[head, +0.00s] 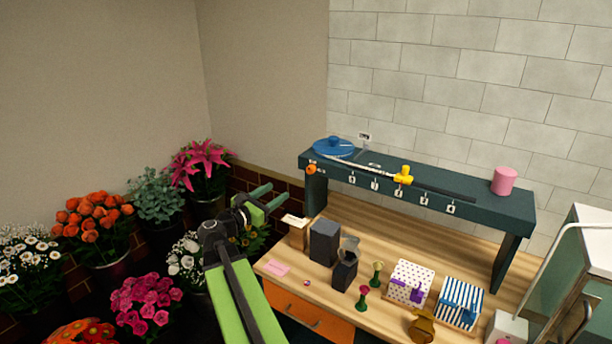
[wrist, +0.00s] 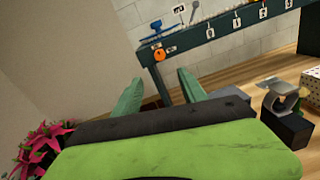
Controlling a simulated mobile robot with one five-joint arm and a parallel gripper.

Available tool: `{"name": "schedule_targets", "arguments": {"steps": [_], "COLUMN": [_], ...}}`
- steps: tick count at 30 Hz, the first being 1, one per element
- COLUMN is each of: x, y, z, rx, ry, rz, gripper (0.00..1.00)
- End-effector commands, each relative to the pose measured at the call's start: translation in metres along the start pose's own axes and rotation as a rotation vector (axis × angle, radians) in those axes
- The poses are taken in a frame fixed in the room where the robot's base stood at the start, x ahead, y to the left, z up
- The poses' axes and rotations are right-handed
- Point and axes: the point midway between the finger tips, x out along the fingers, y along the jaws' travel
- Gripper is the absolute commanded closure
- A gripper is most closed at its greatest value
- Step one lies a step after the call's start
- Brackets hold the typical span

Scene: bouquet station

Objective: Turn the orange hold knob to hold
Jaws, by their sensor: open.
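The orange hold knob (head: 311,169) is on the left end of the front face of the dark green raised shelf (head: 440,192). In the wrist view the knob (wrist: 159,55) shows above and between my fingertips, apart from them. A small pointer or mark on it is too small to read. My gripper (head: 265,194) is open and empty, in the air to the left of the shelf and lower than the knob. Its two green fingers also show in the wrist view (wrist: 160,92).
A blue round disc (head: 334,147), a yellow piece (head: 403,175) and a pink cylinder (head: 504,180) are on the shelf. Below, the wooden bench (head: 310,284) carries dark blocks (head: 324,242), spools and patterned boxes (head: 411,283). Flower buckets (head: 98,240) stand at left.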

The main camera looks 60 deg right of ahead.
Motion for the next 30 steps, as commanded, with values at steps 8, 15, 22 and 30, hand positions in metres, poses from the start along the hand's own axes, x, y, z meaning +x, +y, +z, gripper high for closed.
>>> {"name": "schedule_targets", "arguments": {"steps": [8, 15, 22, 30], "x": [0.036, 0.097, 0.148, 0.172], "y": [0.002, 0.002, 0.003, 0.002], "z": [-0.001, -0.001, -0.002, -0.002], "rx": [0.004, 0.006, 0.006, 0.006], "ry": [0.002, 0.003, 0.004, 0.004], "rz": [-0.002, -0.003, -0.001, 0.002], "gripper": [0.51, 0.51, 0.51, 0.51]}}
